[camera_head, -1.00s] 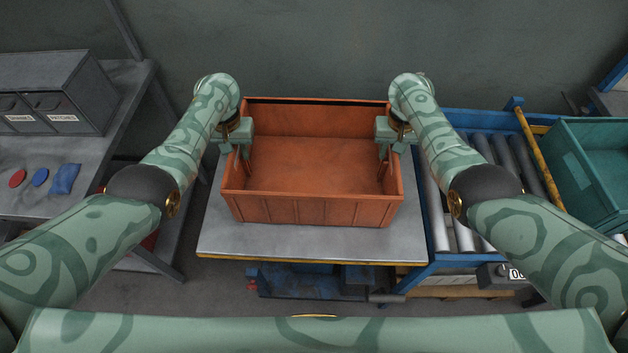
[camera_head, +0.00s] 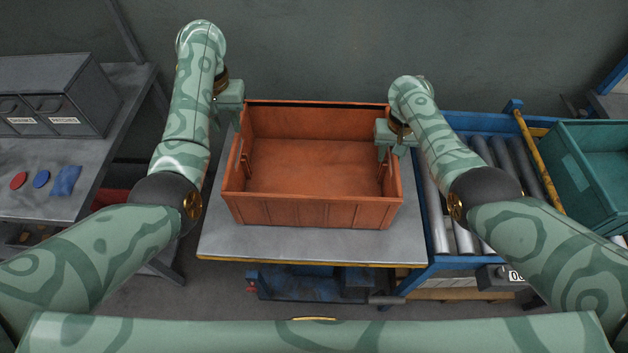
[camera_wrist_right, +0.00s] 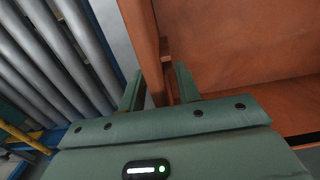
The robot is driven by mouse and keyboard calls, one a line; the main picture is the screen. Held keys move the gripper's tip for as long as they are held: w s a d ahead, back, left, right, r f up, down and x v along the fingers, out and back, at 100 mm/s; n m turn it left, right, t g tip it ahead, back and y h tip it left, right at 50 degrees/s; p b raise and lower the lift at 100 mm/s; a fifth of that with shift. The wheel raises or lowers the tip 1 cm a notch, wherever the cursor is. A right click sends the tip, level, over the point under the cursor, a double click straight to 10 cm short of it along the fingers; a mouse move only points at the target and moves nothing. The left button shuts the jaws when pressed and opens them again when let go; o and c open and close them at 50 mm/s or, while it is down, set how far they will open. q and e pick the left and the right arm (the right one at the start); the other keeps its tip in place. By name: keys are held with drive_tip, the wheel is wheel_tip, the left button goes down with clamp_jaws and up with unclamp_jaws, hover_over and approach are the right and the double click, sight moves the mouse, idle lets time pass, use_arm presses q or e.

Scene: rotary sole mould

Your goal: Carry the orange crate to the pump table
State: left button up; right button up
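The orange crate (camera_head: 312,211) is upright and empty on a grey-topped table (camera_head: 312,246) with a yellow front edge; no label shows whether this is the pump table. My right gripper (camera_head: 388,150) is at the crate's right wall. In the right wrist view, its fingers (camera_wrist_right: 160,88) stand apart, one on each side of the wall, with a small gap showing. Bars show on the inner side walls.
A roller conveyor (camera_head: 482,150) with a blue frame adjoins the table on the right, with a teal crate (camera_head: 590,215) beyond it. On the left stands a bench (camera_head: 40,203) with a drawer cabinet (camera_head: 50,92). Blue equipment (camera_head: 300,282) is under the table.

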use_arm(q)
drive_tip(key=shift+r, duration=0.25)
use_arm(e)
drive_tip(key=shift+r, duration=0.2)
wheel_tip(320, 180, up, 12)
drive_tip(key=shift+f, duration=0.2)
